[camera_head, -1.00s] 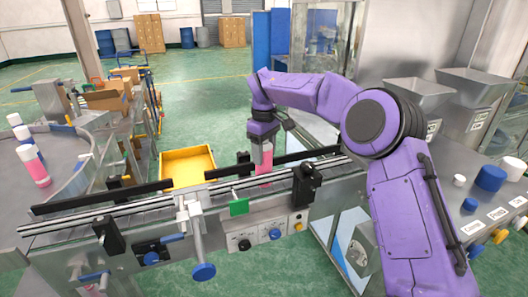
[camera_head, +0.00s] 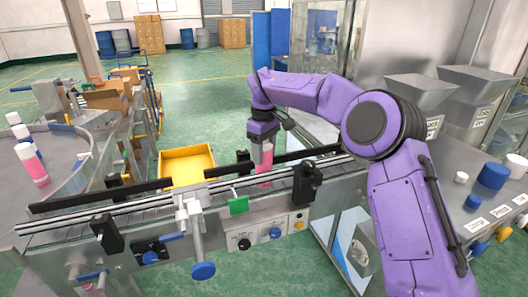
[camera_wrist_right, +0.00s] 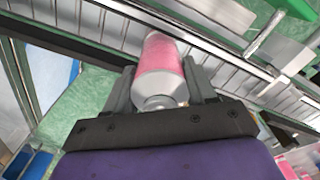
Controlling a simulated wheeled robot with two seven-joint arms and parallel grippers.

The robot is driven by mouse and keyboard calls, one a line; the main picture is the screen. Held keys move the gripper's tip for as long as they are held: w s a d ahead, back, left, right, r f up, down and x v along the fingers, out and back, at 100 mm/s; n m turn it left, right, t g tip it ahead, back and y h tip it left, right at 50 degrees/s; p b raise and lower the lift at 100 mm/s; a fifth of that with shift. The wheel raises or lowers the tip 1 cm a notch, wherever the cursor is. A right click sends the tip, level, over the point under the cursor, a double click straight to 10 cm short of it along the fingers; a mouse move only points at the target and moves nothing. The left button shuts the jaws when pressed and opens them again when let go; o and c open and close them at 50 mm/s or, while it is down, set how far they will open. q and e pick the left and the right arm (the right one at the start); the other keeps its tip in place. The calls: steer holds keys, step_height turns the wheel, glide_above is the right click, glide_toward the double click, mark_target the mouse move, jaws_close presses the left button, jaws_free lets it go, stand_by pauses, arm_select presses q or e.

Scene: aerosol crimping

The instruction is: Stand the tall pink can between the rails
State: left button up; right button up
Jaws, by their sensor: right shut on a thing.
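My right gripper (camera_head: 263,158) is shut on the tall pink can (camera_head: 264,178) over the conveyor. The can has a pale upper end and looks upright in the head view. It is between the black back rail (camera_head: 100,192) and the silver front rail (camera_head: 130,205); its foot is hidden behind the front rail. In the right wrist view, the can (camera_wrist_right: 163,55) sits between both fingers, its silver-white neck towards the palm. I cannot tell whether its base touches the belt. My left gripper is not in view.
A round table at the left holds another pink can (camera_head: 34,167) and other white-topped cans. A yellow bin (camera_head: 187,165) stands behind the conveyor. A bench with caps (camera_head: 492,176) is at the right.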

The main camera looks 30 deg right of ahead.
steer(key=shift+f, duration=0.2)
steer(key=o, duration=1.4)
steer(key=shift+o, duration=0.2)
step_height(320, 180, up, 11)
steer(key=shift+f, duration=0.2)
steer(key=shift+f, duration=0.1)
